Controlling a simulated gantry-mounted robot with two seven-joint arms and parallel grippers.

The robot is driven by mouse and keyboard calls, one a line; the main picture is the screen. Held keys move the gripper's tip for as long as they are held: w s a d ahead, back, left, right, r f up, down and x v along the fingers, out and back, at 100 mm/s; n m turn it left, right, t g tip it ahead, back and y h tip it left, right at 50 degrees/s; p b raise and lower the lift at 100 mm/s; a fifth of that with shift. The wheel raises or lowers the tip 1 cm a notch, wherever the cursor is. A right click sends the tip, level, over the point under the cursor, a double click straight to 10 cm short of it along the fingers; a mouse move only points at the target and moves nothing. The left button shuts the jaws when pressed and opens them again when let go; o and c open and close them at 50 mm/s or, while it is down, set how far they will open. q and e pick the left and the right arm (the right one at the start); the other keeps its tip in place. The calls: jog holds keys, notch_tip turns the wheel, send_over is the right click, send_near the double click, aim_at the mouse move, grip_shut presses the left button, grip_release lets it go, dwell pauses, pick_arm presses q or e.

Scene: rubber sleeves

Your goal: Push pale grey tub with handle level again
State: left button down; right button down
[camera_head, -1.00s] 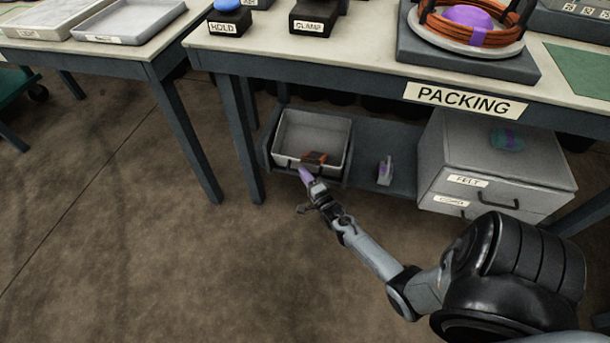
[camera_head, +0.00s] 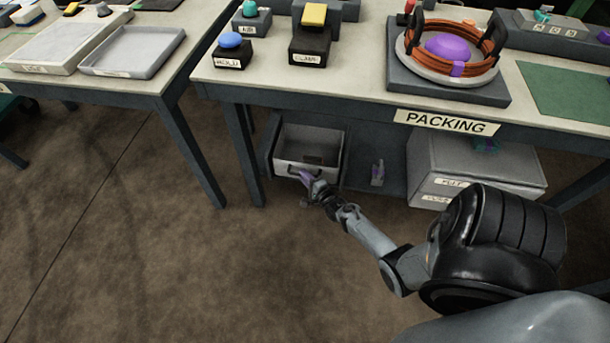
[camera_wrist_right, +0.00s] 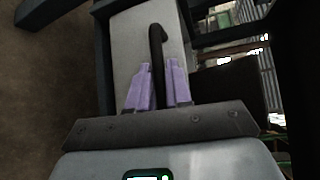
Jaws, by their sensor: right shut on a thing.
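The pale grey tub (camera_head: 298,168) sits on the lower shelf under the packing table, its open top partly under the tabletop. I cannot tell exactly how level it is. Its dark handle (camera_head: 294,171) is on the front wall and shows in the right wrist view as a dark bar (camera_wrist_right: 156,48). My right gripper (camera_head: 305,176) has purple fingertips and is at the tub's front, shut on the handle. In the right wrist view its two fingers (camera_wrist_right: 160,85) stand on either side of the bar. My left gripper is not in view.
A small grey and purple item (camera_head: 377,173) stands on the shelf right of the tub. The tabletop overhangs the shelf, and a table leg (camera_head: 243,150) stands left of the tub. The floor in front is clear.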

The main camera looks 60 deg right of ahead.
jog(key=shift+d+r, duration=0.1)
jog(key=shift+r, duration=0.1)
jog(key=c, duration=1.1)
grip_release()
jog(key=p+v, duration=0.5)
jog(key=v, duration=0.5)
jog(key=shift+s, duration=0.35)
